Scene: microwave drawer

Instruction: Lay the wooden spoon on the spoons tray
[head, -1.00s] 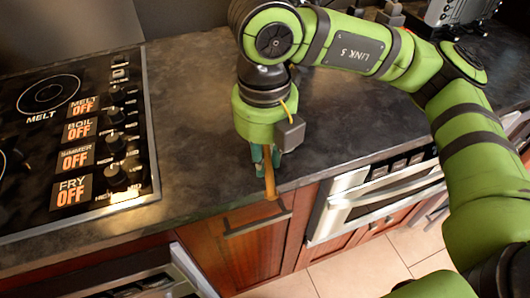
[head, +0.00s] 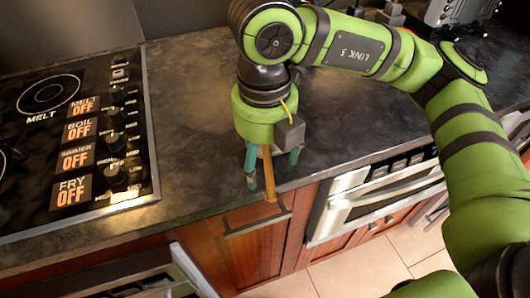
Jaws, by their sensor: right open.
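The wooden spoon (head: 269,178) shows as a brown handle with its end at the front edge of the dark countertop; the rest of it is hidden under my right gripper. My right gripper (head: 272,170) points down over it and is open, one green finger on each side of the handle, apart from it. I cannot make out a spoons tray in this view. My left gripper is not in view.
A stove top (head: 75,140) with several knobs lies at the left. Below the counter edge are a wooden front with a dark handle (head: 258,224) and a steel appliance (head: 375,198). The countertop (head: 190,110) between stove and gripper is clear.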

